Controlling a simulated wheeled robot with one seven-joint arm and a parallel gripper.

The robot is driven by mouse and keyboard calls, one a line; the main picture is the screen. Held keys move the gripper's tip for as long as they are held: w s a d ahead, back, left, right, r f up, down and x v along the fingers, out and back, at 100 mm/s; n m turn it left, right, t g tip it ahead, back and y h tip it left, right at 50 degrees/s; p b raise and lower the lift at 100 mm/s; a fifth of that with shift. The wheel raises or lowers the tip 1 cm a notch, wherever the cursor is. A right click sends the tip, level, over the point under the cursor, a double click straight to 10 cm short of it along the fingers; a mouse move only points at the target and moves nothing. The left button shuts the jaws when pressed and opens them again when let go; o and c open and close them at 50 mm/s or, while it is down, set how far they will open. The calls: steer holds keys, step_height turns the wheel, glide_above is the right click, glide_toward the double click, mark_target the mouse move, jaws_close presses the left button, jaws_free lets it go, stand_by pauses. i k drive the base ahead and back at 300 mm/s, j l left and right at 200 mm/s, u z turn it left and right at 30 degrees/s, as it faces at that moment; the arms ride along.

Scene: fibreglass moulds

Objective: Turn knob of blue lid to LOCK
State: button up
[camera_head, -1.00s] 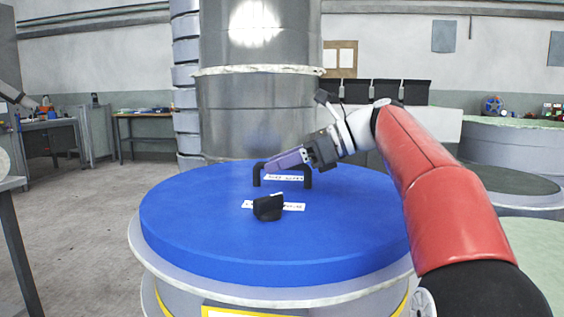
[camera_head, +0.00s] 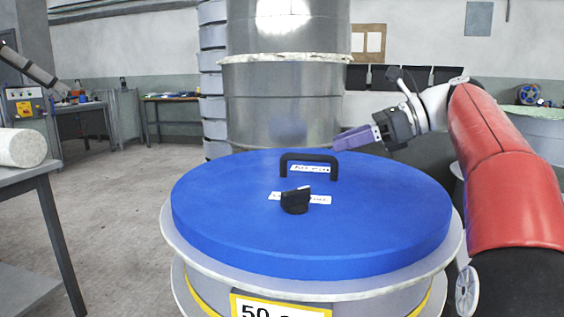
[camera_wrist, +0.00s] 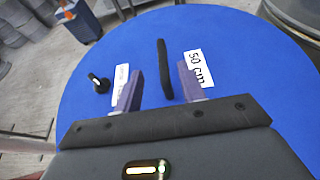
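The blue lid (camera_head: 240,235) lies flat on a round container. Its black knob (camera_head: 295,201) stands near the middle, over a white label whose text is partly hidden by the knob. Behind the knob is a black bar handle (camera_head: 308,158). My gripper (camera_head: 340,141) is to the right of the handle and above the lid's back edge, apart from both. In the wrist view my gripper (camera_wrist: 160,70) has its two purple fingers spread, with the handle (camera_wrist: 164,66) showing between and beyond them. The knob (camera_wrist: 98,83) is left of the fingers there.
A metal column (camera_head: 285,95) stands close behind the lid. A grey table (camera_head: 38,180) with a white roll is at the left. The container's pale flange (camera_head: 185,250) sticks out around the lid. The space above the knob is clear.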

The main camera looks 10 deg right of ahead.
mark_target(295, 202)
steer(key=k, duration=1)
